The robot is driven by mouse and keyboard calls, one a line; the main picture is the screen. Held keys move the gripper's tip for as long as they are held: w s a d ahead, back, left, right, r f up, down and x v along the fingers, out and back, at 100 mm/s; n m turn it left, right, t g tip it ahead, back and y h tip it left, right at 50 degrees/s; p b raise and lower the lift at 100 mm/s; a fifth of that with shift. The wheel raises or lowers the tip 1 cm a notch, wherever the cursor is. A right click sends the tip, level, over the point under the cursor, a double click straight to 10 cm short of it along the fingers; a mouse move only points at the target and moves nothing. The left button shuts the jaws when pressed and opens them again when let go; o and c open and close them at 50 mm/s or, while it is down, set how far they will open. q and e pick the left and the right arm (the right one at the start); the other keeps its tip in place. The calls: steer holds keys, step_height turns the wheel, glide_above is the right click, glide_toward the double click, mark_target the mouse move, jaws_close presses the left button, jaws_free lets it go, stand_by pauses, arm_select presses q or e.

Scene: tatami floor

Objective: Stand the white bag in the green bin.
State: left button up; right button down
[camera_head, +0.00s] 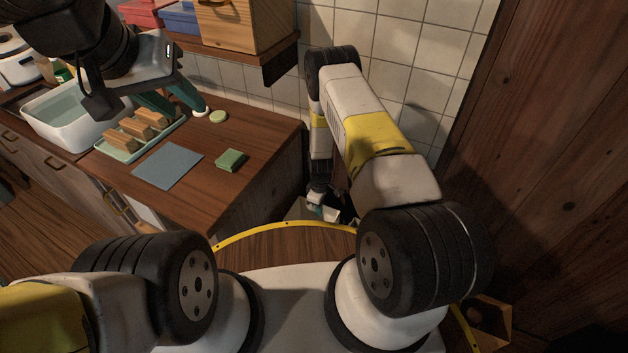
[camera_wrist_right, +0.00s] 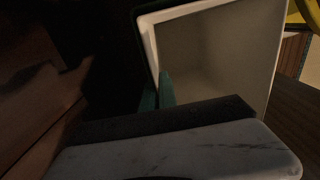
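A pale, open-topped, box-like thing, which I take for the white bag (camera_wrist_right: 215,60), fills the middle of the right wrist view. Its light rim faces the camera. The teal fingers of my right gripper (camera_wrist_right: 157,92) are close together, one on each side of its left wall. In the head view my right gripper (camera_head: 330,210) is low beside the counter's right end, with a pale thing (camera_head: 300,211) partly showing there. My left gripper (camera_head: 170,98) has its teal fingers apart over the counter, behind the tray. I cannot make out a green bin clearly.
A tiled wall stands behind, and a wooden panel (camera_head: 560,150) at right.

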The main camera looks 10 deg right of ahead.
steer(key=shift+f, duration=0.2)
steer(key=c, duration=1.7)
jaws_free()
steer(key=shift+w, duration=0.1)
steer(key=shift+d, duration=0.1)
step_height(320, 180, up, 12)
steer(key=shift+r, duration=0.25)
step_height(320, 180, up, 34)
steer(key=s+m+t+y, duration=0.2)
steer(key=s+m+t, duration=0.1)
steer(key=m, duration=0.3)
steer(key=s+r+m+t, duration=0.1)
steer(key=s+r, duration=0.4)
steer(key=s, duration=0.2)
steer(key=s+d+r+m+t, duration=0.1)
steer(key=s+r+m, duration=0.1)
steer(key=s+r, duration=0.4)
steer(key=s+d+r+m+t, duration=0.1)
steer(key=s+r, duration=0.4)
steer(key=s, duration=0.3)
steer(key=shift+s+d+r+m, duration=0.1)
steer(key=shift+d+r+m, duration=0.15)
steer(key=shift+m, duration=0.05)
